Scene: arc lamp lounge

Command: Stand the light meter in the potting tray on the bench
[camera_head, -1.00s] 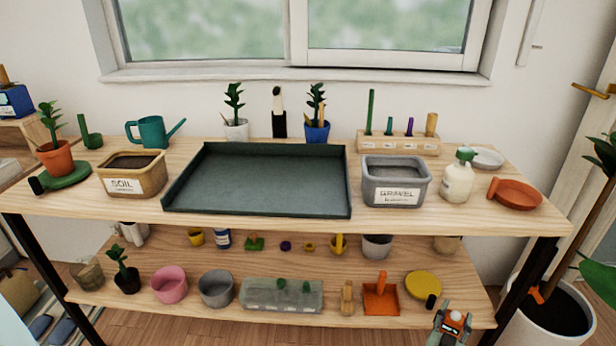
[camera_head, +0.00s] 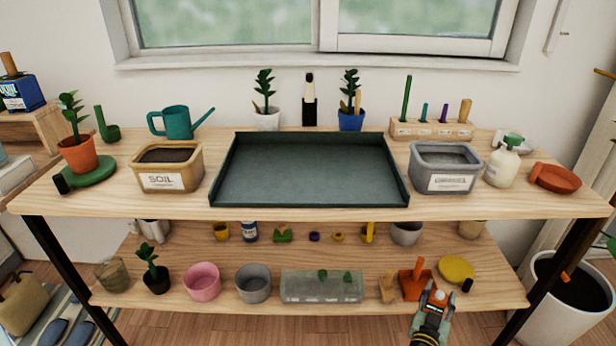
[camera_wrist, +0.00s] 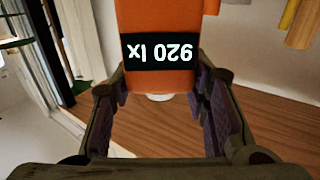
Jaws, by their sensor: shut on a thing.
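The light meter (camera_wrist: 160,82) is an orange block with a black display reading "920 lx", upside down in the wrist view. My gripper (camera_wrist: 160,100) is shut on it, with a finger on each side. In the head view my gripper (camera_head: 432,300) is at the lower right, in front of the lower shelf, and the meter (camera_head: 437,297) shows small and partly hidden between the fingers. The potting tray (camera_head: 310,202) is a wide dark green tray with low walls on the bench top (camera_head: 120,200). It is empty.
A soil bin (camera_head: 170,180) stands left of the tray and a gravel bin (camera_head: 445,182) right of it. Potted plants stand behind it. An orange scoop (camera_head: 415,282) and a yellow disc (camera_head: 456,268) lie on the lower shelf near my gripper.

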